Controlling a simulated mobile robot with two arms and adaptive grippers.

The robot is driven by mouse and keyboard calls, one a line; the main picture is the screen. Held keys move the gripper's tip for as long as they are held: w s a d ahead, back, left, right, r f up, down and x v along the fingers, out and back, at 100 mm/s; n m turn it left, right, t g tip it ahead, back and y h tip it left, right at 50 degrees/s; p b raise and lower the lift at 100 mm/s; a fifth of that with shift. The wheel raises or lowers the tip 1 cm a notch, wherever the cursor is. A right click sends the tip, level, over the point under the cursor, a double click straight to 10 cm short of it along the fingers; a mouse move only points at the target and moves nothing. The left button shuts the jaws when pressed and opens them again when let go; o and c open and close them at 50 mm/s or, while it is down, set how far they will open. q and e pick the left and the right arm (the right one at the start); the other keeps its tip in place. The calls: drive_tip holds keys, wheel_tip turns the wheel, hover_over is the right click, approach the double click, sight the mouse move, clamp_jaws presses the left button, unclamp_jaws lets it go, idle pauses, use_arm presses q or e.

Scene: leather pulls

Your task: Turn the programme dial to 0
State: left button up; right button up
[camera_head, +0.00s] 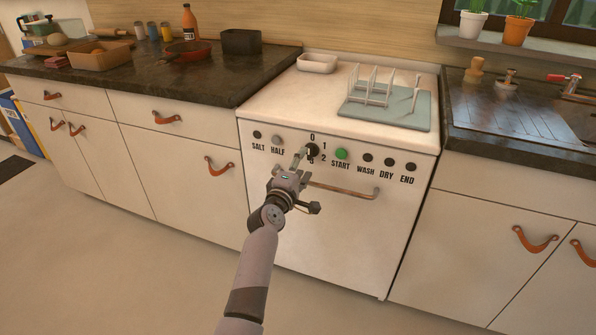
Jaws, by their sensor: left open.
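The programme dial (313,150) is a small dark knob on the front panel of the white dishwasher (340,230). The marks 0, 1, 2 and 3 stand around it, with 0 at the top. My left gripper (304,166) is open in front of the panel, just below and left of the dial. One finger reaches up beside the dial and partly covers its left side. I cannot tell whether it touches the dial. The dial's setting is too small and too covered to read. My right gripper is not in view.
A green start button (341,154) sits right of the dial, with several dark lamps along the panel. The door handle (345,189) runs below, partly behind my gripper. A plate rack (372,88) and white dish (317,63) stand on top. The floor in front is clear.

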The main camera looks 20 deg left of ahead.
use_arm(q)
drive_tip(key=s, duration=0.3)
drive_tip(key=shift+s+a, duration=0.1)
drive_tip(key=shift+s, duration=0.2)
drive_tip(key=s+d+f+m+g+h, duration=0.1)
drive_tip(key=s+d+f+m+g, duration=0.2)
drive_tip(key=s+f, duration=0.55)
drive_tip(key=s+f+m+g, duration=0.3)
drive_tip(key=s+f+m, duration=0.2)
drive_tip(key=f, duration=0.7)
drive_tip(key=s+d+f+m+g+h, duration=0.1)
drive_tip(key=s+d+f+m+g, duration=0.2)
drive_tip(key=s+f, duration=0.6)
drive_tip(key=s+a+f+m+g+y, duration=0.1)
drive_tip(key=s+a+f+m+g, duration=0.2)
drive_tip(key=s+f, duration=0.6)
drive_tip(key=s+f+m+g+y, duration=0.1)
drive_tip(key=s+f+m+g, duration=0.4)
drive_tip(key=s, duration=0.9)
drive_tip(key=s+a+m+p, duration=0.1)
drive_tip(key=s+a+p, duration=0.2)
drive_tip(key=s+p, duration=1.2)
drive_tip(key=shift+s+y, duration=0.3)
drive_tip(key=shift+s, duration=0.5)
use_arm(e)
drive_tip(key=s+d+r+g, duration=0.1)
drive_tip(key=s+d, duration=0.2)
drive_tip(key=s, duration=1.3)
